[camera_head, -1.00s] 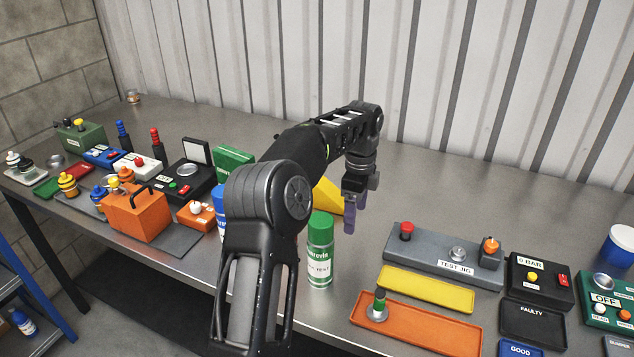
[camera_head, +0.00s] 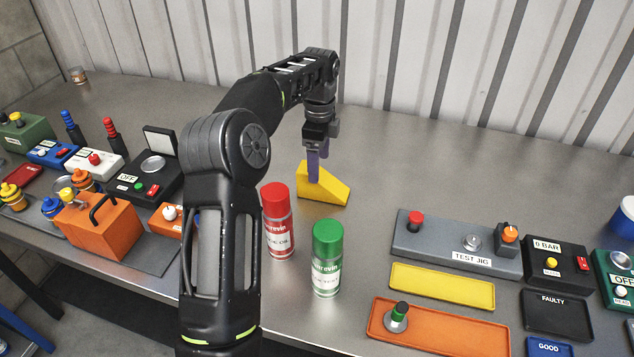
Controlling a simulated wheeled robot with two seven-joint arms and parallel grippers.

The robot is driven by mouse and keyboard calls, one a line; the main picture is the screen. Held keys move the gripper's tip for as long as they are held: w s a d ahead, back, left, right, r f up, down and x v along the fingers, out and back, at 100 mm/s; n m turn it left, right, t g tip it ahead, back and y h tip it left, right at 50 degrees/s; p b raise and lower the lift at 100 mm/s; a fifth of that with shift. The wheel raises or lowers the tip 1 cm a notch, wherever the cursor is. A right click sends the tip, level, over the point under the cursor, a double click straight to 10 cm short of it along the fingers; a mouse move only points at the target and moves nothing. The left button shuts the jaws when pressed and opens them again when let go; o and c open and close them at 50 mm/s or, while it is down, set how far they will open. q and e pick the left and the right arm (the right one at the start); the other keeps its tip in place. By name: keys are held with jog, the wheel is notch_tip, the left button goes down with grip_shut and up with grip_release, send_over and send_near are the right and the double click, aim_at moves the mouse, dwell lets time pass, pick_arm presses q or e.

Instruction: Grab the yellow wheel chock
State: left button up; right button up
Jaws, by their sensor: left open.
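The yellow wheel chock (camera_head: 328,191) is a wedge lying on the metal bench, its tall end to the left and its slope falling to the right. My left gripper (camera_head: 316,176) points down at its tall end, with purple fingers. The fingers overlap the upper part of the chock in the picture; I cannot tell whether they touch it. The gripper is open. My right gripper is not in view.
A red spray can (camera_head: 277,222) and a green spray can (camera_head: 327,260) stand in front of the chock. The grey test jig (camera_head: 440,250), a yellow tray (camera_head: 441,287) and an orange tray (camera_head: 440,335) lie to the right. The bench behind the chock is clear.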

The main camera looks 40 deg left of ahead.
aim_at(324, 182)
pick_arm(q)
jog(key=shift+f, duration=1.25)
jog(key=shift+f, duration=0.1)
jog(key=shift+f+p, duration=0.3)
jog(key=shift+p, duration=0.05)
jog(key=f, duration=0.1)
jog(key=f+p, duration=0.1)
jog(key=f, duration=0.1)
jog(key=shift+s+f, duration=0.2)
jog(key=shift+f, duration=0.05)
jog(key=shift+w+f, duration=0.1)
jog(key=shift+f, duration=0.35)
jog(key=shift+c, duration=0.5)
grip_shut()
